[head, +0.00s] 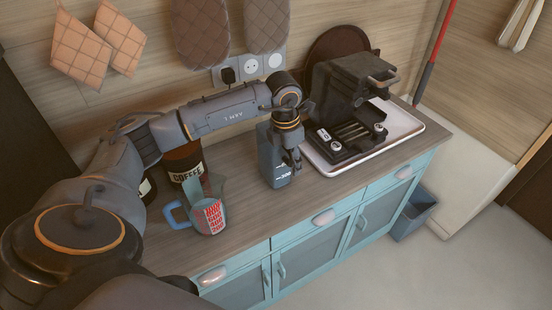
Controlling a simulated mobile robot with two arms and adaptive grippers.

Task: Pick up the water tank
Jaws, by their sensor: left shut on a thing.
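The water tank (273,166) is a tall blue-grey container in the middle of the counter, left of the coffee machine (345,84). It looks upright. My left gripper (291,160) comes down from above and is shut on its right side near the top. The gripper and wrist hide part of the tank's upper portion. I cannot tell whether the tank's bottom touches the counter. My right gripper is out of view.
The coffee machine stands on a white tray (420,126) at the right. A mug with red lettering (209,216) and a coffee container (185,168) stand left of the tank. Sockets (250,65) are on the wall. The counter's front edge is clear near the tank.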

